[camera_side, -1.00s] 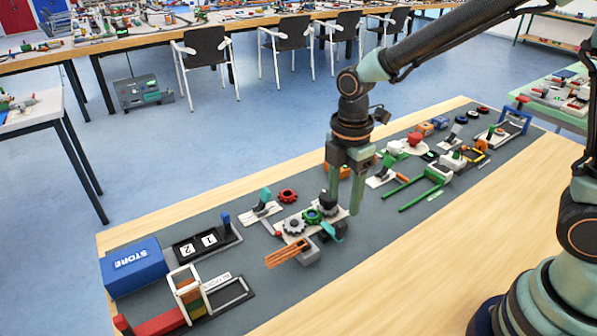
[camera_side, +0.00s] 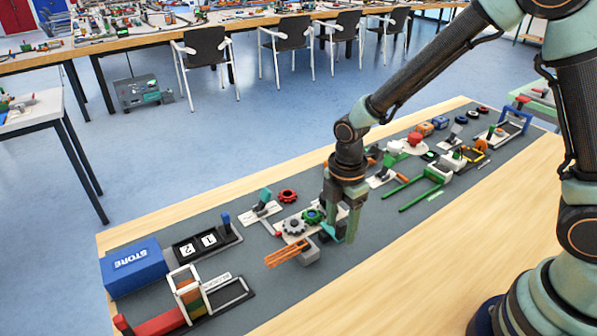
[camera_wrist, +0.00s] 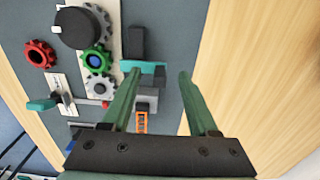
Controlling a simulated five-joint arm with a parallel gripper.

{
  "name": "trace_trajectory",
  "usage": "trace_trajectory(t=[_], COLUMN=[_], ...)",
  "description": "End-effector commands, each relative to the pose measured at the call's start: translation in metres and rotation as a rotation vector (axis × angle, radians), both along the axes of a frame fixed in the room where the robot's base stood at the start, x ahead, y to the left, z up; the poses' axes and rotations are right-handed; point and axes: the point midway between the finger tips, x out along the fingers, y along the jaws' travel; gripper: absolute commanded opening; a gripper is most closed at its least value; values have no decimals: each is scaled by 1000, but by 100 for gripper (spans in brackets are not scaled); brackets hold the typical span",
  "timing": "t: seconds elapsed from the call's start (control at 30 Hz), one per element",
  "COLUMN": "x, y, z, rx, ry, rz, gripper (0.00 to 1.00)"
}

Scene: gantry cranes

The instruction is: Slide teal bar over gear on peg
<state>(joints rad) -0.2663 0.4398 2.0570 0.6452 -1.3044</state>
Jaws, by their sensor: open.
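The teal bar (camera_wrist: 152,68) lies across a grey and black mount, right of the gears in the wrist view; it also shows in the side view (camera_side: 327,232), partly hidden by my fingers. A green gear with a blue centre (camera_wrist: 96,60) sits on a white plate between grey gears; it also shows in the side view (camera_side: 312,216). My gripper (camera_wrist: 160,73) is open and points down above the bar. Its left fingertip overlaps the bar in the wrist view, and the right one is beyond its right end. I cannot tell whether they touch.
A black knob (camera_wrist: 78,28) stands on the gear plate. A red gear (camera_wrist: 40,54) and a teal-handled lever (camera_wrist: 42,104) lie to the left. Orange prongs (camera_side: 288,254) extend beside the mount. Bare mat and wood lie to its right in the wrist view.

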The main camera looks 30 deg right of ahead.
Motion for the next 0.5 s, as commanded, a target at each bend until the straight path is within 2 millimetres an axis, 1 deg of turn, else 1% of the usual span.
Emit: trace_trajectory(t=[0.03, 0.07, 0.1, 0.17, 0.2, 0.37, 0.5], x=[0, 0, 0, 0, 0, 1, 6], y=[0, 0, 0, 0, 0, 0, 0], z=[0, 0, 0, 0, 0, 0, 1], rx=[0, 0, 0, 0, 0, 0, 1], ry=[0, 0, 0, 0, 0, 0, -2], rz=[0, 0, 0, 0, 0, 0, -1], gripper=[56, 45, 29, 6, 0, 0, 0])
